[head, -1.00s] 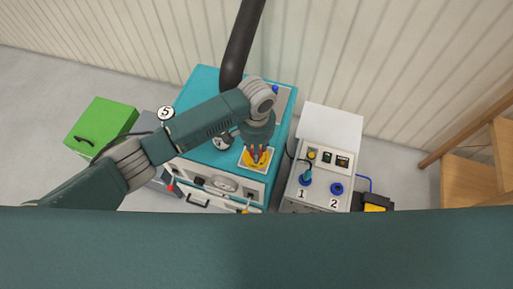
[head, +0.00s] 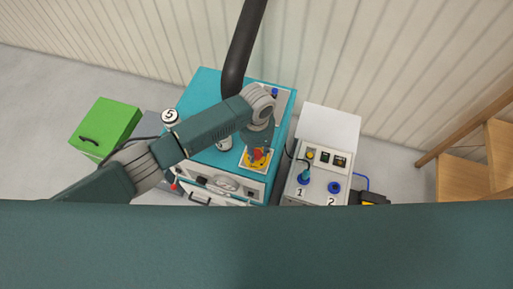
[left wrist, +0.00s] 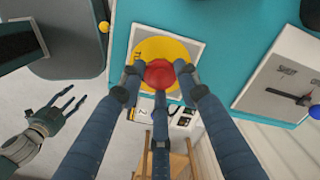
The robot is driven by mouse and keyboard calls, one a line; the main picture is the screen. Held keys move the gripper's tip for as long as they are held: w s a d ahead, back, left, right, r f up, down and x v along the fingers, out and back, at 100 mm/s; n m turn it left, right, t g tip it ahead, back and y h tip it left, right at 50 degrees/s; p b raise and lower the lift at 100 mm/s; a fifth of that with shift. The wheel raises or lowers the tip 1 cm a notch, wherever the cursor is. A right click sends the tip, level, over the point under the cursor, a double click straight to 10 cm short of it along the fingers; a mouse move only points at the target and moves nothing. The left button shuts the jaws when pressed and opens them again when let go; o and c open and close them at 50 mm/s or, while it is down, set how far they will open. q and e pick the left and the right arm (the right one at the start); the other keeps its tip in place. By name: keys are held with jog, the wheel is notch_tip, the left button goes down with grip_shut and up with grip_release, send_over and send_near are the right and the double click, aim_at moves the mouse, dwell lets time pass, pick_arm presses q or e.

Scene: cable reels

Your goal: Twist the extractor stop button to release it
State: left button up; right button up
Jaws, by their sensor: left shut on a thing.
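The red stop button (head: 257,154) sits on a round yellow plate (head: 247,163) on top of the teal extractor cabinet (head: 205,95). In the left wrist view the red button (left wrist: 159,73) is between the fingertips, with the yellow plate (left wrist: 150,52) behind it. My left gripper (head: 258,148) comes down over the button and is shut on it; the left wrist view shows its dark fingers (left wrist: 159,78) around the red cap. My right gripper (left wrist: 68,104) shows at the left of the left wrist view, with its fingers spread and empty.
A black hose (head: 243,50) rises from the cabinet beside my left arm. A grey box with sockets 1 and 2 (head: 325,165) stands to the right. A green box (head: 106,122) is at the left, and wooden shelving (head: 465,168) is at far right.

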pick_arm(q)
jog(key=shift+w+d+r+m+p, duration=0.15)
jog(key=shift+m+p, duration=0.15)
jog(key=shift+m, duration=0.7)
jog(key=o, duration=1.2)
notch_tip(320, 180, up, 12)
jog(key=shift+f, duration=0.1)
